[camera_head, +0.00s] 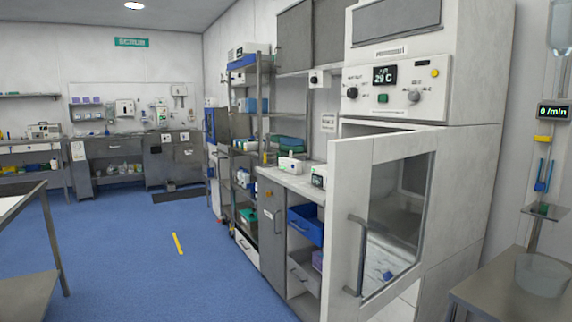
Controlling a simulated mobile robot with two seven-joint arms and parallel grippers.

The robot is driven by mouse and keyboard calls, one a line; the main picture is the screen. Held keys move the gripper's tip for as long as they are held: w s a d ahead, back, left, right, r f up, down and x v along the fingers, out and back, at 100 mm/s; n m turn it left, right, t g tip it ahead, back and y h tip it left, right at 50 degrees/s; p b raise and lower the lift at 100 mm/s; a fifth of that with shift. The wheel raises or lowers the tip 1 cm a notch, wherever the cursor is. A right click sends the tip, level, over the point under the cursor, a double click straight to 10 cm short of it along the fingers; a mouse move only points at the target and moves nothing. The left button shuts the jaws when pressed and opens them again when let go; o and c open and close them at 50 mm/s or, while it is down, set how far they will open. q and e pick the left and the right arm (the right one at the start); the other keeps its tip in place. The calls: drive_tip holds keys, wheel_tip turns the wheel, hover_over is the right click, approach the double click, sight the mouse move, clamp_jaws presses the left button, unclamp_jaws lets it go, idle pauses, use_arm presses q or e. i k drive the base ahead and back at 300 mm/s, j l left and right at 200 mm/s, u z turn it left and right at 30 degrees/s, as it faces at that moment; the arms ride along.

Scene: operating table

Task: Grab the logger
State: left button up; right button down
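I cannot tell for certain which thing is the logger. A small white box-shaped device with a small display (319,176) stands on the counter, just left of the open cabinet door. Another small white device (290,164) stands further back on the same counter. A small blue and white item (387,276) shows low through the glass of the door; it is too small to make out. Neither of my grippers is in view.
The warming cabinet's glass door (345,215) stands open and juts out over the floor. A blue bin (305,225) sits below the counter (292,180). A steel table (515,295) is at the lower right, another table (28,285) at the left.

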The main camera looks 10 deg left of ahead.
sight(284, 163)
drive_tip(key=i+j, duration=0.35)
drive_tip(key=i+j+z, duration=0.1)
drive_tip(key=i+j, duration=0.25)
drive_tip(key=j, duration=0.25)
drive_tip(key=i+j, duration=0.3)
drive_tip(key=j, duration=0.2)
